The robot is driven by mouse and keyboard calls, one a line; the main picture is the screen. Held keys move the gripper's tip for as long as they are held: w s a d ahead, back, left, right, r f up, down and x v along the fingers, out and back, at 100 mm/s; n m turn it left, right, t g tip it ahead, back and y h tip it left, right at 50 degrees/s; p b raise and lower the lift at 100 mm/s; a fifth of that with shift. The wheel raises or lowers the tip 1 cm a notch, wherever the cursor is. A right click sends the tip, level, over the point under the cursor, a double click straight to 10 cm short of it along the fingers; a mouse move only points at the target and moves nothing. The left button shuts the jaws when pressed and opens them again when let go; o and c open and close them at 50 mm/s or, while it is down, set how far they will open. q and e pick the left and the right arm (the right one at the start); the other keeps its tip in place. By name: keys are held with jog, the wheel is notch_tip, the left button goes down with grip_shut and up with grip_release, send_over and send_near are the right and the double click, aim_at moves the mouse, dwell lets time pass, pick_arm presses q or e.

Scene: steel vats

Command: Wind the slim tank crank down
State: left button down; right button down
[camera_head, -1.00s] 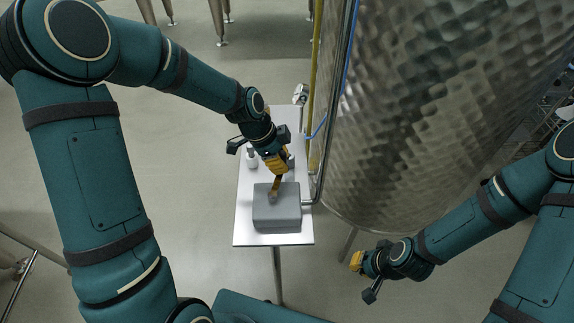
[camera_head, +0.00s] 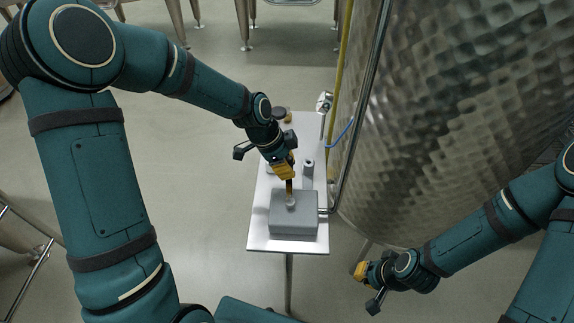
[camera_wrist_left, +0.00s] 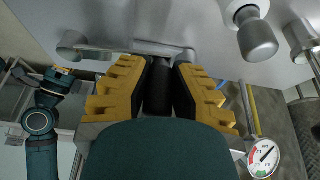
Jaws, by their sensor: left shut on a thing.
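The crank sits on a grey box (camera_head: 294,222) on a narrow white table. Its round hub (camera_head: 291,204) shows on top of the box. My left gripper (camera_head: 288,181) is above the far part of the box, just behind the hub. In the left wrist view its ribbed yellow fingers (camera_wrist_left: 160,85) are shut on the black crank handle (camera_wrist_left: 158,90). A metal crank arm (camera_wrist_left: 120,47) shows beyond the fingertips. The fingers hide part of the handle. My right gripper (camera_head: 361,270) is low at the right, away from the table; its jaw opening is unclear.
A tall dimpled steel tank (camera_head: 440,120) stands right of the white table (camera_head: 258,225), with pipes along its near side. A dial gauge (camera_head: 325,101) stands behind the box. A small dark-topped fitting (camera_head: 308,168) is close to my left gripper. Floor left of the table is clear.

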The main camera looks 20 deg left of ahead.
pick_arm(q)
jog(key=shift+s, duration=0.1)
jog(key=c, duration=0.8)
grip_release()
jog(key=shift+o, duration=0.2)
jog(key=v, duration=1.2)
